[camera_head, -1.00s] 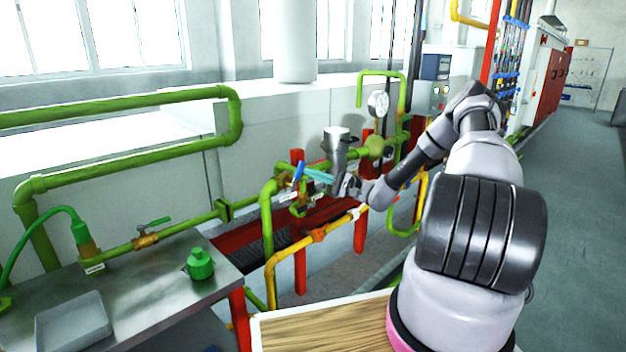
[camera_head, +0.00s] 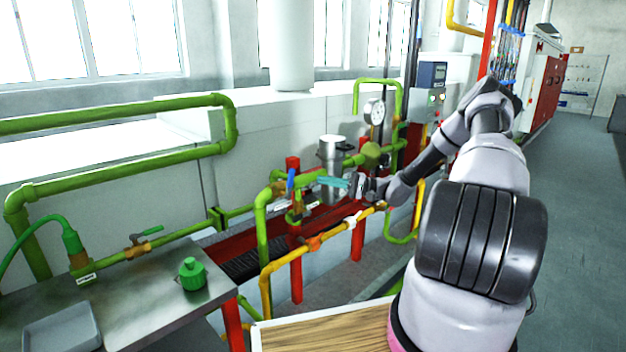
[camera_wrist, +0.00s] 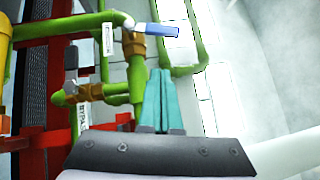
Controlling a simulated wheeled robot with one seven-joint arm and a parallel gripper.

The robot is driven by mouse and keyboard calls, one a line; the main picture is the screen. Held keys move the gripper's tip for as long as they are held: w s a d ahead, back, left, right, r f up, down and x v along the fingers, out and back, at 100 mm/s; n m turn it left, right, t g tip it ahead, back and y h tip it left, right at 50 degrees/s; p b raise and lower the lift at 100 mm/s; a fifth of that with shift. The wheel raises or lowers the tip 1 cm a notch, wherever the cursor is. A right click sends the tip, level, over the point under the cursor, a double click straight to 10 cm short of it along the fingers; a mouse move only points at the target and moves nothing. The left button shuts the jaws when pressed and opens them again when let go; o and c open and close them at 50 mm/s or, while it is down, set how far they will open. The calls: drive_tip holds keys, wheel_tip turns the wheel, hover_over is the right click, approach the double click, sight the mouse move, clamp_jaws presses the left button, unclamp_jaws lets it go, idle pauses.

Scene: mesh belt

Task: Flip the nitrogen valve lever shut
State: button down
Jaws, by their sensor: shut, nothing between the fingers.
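A valve with a blue lever (camera_head: 291,180) sits on the green pipework. In the wrist view the blue lever (camera_wrist: 160,31) points right from the top of a brass valve body (camera_wrist: 134,44). A white tag (camera_wrist: 107,40) hangs beside it, too small to read, so I cannot tell whether this is the nitrogen valve. My gripper (camera_head: 324,182) is shut and empty, its teal fingers just right of the lever and apart from it. In the wrist view the fingers (camera_wrist: 160,74) stand below the lever, with a gap.
A second brass valve (camera_wrist: 70,92) sits lower left, its label partly reading "BYPA". A steel canister (camera_head: 332,155) and gauge (camera_head: 374,112) stand behind my gripper. A yellow pipe (camera_head: 285,262) runs in front.

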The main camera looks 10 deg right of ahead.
drive_tip(key=v, duration=0.5)
drive_tip(key=shift+d+f, duration=0.2)
drive_tip(key=shift+d, duration=0.15)
drive_tip(key=shift+s, duration=0.1)
